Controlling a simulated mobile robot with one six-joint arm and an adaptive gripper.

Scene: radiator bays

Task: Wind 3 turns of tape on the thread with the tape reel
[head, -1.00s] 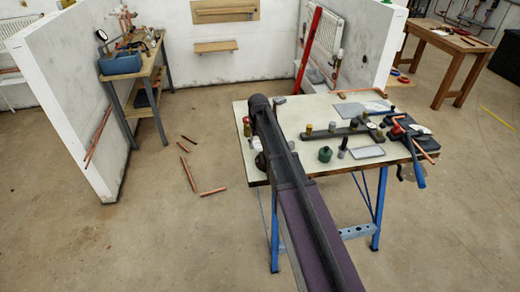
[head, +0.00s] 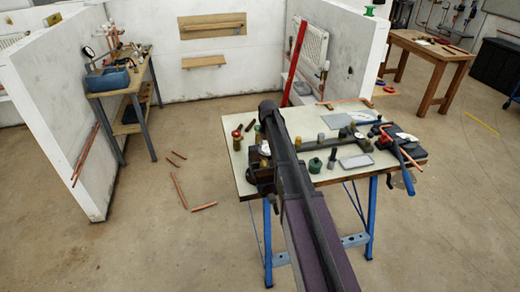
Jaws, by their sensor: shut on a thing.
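My arm reaches out over the workbench (head: 330,180) and hides part of its left side. I cannot make out the tape reel or the thread for sure.
A dark green pot (head: 315,166), a grey tray (head: 356,162) and a blue-handled tool (head: 411,156) with copper pipe lie on the bench. Copper offcuts (head: 179,190) lie on the floor at left. White partitions (head: 60,110) stand at the sides; the floor around is mostly clear.

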